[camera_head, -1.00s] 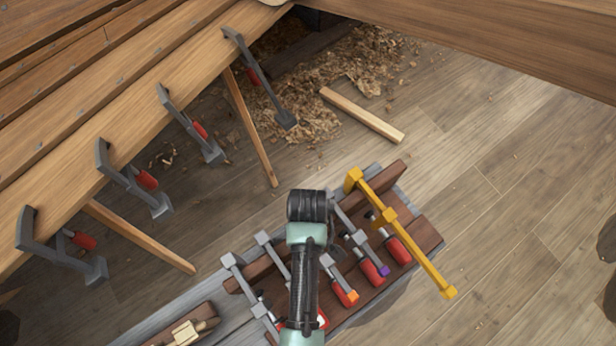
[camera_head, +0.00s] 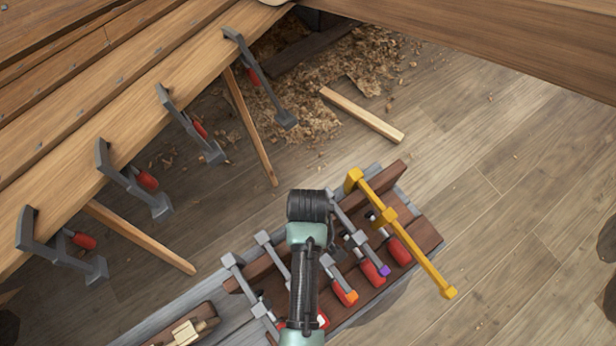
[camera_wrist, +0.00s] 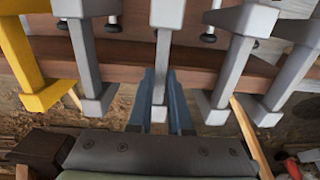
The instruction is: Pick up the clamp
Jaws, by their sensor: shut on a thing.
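In the wrist view, several grey clamps stand side by side along a wooden rack (camera_wrist: 125,52), with a yellow clamp (camera_wrist: 22,60) at the left. The two blue fingers of my gripper (camera_wrist: 162,100) are shut on the bar of the middle grey clamp (camera_wrist: 162,62). A grey clamp (camera_wrist: 84,55) stands to its left and another grey clamp (camera_wrist: 232,65) to its right. In the head view my arm covers the gripper and most of the held clamp. The yellow clamp (camera_head: 405,230) shows there at the rack's right end.
Several clamps (camera_head: 135,180) grip the hull plank's edge at left. Wooden props (camera_head: 140,236) slant down from the hull. A wood offcut (camera_head: 362,115) and shavings (camera_head: 300,100) lie on the floor. A small wooden box (camera_head: 190,328) stands left of the rack. Floor to the right is open.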

